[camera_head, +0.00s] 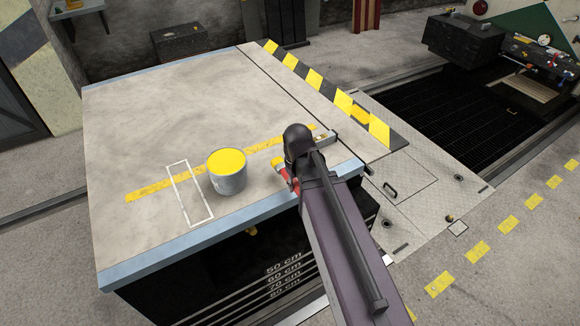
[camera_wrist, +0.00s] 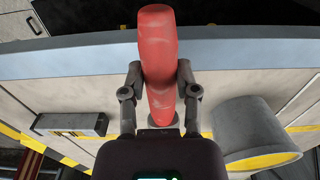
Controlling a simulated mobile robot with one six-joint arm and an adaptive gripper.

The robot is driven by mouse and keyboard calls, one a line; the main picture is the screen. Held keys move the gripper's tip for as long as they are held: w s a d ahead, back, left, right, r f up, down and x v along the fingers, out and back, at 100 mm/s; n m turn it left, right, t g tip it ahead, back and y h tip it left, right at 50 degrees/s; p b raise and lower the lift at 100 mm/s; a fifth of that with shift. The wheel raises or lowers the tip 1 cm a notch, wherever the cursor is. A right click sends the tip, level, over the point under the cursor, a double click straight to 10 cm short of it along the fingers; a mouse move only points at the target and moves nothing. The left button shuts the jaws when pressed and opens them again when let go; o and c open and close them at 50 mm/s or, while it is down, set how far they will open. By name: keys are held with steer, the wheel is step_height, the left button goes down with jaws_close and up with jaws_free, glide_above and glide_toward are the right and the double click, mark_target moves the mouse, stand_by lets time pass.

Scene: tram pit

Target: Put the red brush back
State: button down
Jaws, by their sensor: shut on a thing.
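The red brush (camera_head: 294,186) shows only in part beside my arm in the camera_head view, at the right front of the worktop, right of the paint bucket. In the wrist view its red handle (camera_wrist: 158,45) stands between the two fingers of my gripper (camera_wrist: 158,78), which is shut on it. A white rectangular outline (camera_head: 170,178) is marked on the worktop (camera_head: 150,105), left of the bucket, and is empty. Whether the brush touches the worktop I cannot tell.
A grey bucket with yellow paint (camera_head: 227,161) stands between the outline and my gripper; it also shows in the wrist view (camera_wrist: 245,130). A small metal box-like object (camera_head: 322,138) lies behind my wrist. The worktop's left and rear are clear. A dark grated pit (camera_head: 465,110) lies right.

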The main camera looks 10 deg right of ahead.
mark_target(277, 163)
steer(key=w, duration=0.6)
steer(key=w+f, duration=0.1)
steer(key=w, duration=0.2)
steer(key=shift+w+b, duration=0.1)
steer(key=shift+b, duration=0.3)
steer(key=shift+w, duration=0.65)
steer(key=shift+w+f+b, duration=0.7)
steer(key=shift+f+b, duration=1)
steer(key=shift+c, duration=1.8)
jaws_free()
steer(key=shift+f, duration=0.15)
